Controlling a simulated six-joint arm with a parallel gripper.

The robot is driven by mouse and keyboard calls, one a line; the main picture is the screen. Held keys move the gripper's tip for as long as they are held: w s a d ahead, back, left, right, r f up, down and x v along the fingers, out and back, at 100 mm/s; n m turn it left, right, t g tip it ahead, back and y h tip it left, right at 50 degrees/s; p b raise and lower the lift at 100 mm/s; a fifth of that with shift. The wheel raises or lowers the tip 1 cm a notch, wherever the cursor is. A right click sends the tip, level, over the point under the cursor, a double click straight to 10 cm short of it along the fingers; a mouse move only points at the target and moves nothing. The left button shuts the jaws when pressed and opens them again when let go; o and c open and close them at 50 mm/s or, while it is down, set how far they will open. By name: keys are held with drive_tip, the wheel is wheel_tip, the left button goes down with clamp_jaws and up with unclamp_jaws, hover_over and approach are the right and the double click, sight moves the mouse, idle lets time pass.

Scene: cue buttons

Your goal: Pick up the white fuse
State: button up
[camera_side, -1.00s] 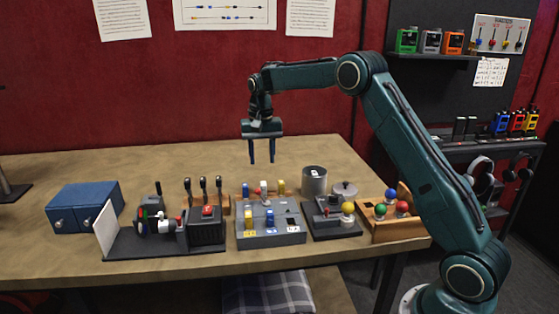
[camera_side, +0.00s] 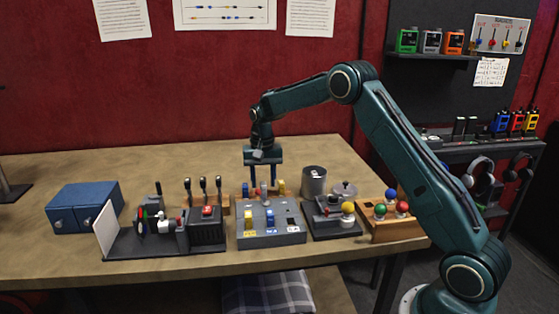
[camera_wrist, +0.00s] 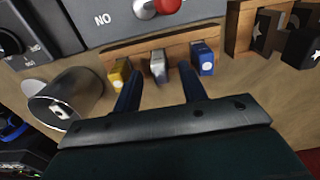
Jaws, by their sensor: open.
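The white fuse (camera_side: 264,188) stands upright in the middle of a wooden rack (camera_wrist: 146,51), between a blue fuse (camera_side: 245,190) and a yellow fuse (camera_side: 281,187). The wrist view also shows the white fuse (camera_wrist: 158,67), with the yellow fuse (camera_wrist: 119,74) on its left and the blue fuse (camera_wrist: 204,58) on its right. My gripper (camera_side: 264,187) is open and points down, its fingers on either side of the white fuse. In the wrist view my fingertips (camera_wrist: 157,72) flank it with gaps. Whether either finger touches a neighbouring fuse is unclear.
A grey panel (camera_side: 286,237) with other yellow and blue pieces stands in front of the rack. A metal can (camera_side: 314,181) is to the right, and upright black levers (camera_side: 203,185) are to the left. The table behind is clear.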

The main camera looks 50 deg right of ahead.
sight(264, 193)
drive_tip(key=shift+f, duration=1.25)
clamp_jaws()
